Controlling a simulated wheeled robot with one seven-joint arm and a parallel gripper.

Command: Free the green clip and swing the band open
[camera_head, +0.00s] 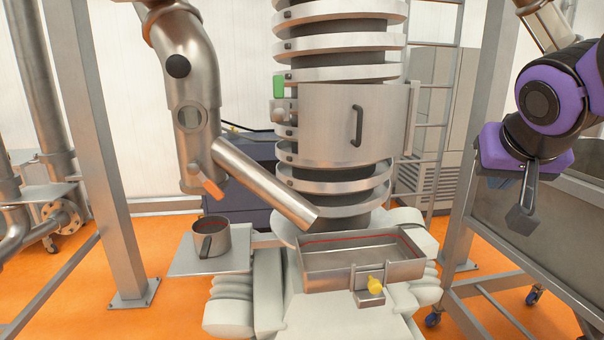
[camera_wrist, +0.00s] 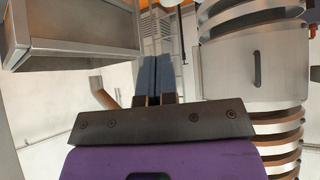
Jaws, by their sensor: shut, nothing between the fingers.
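The wide metal band (camera_head: 335,125) wraps the middle of the ringed column and carries a dark upright handle (camera_head: 357,126). It looks closed. The green clip (camera_head: 279,87) sits at the band's left edge, upright, above a small round knob. In the wrist view the band (camera_wrist: 232,68) and its handle (camera_wrist: 257,68) are at the right; the green clip cannot be seen there. My gripper (camera_head: 522,220) is at the far right in the head view, well away from the band, pointing down. In the wrist view my gripper (camera_wrist: 155,78) has its fingers together and empty.
A metal tray (camera_head: 360,268) with a yellow knob (camera_head: 375,285) stands below the column. A metal mug (camera_head: 211,240) sits on a side plate at left. A slanted pipe (camera_head: 265,183) crosses left of the column. A steel hopper (camera_head: 560,220) and frame posts stand at right.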

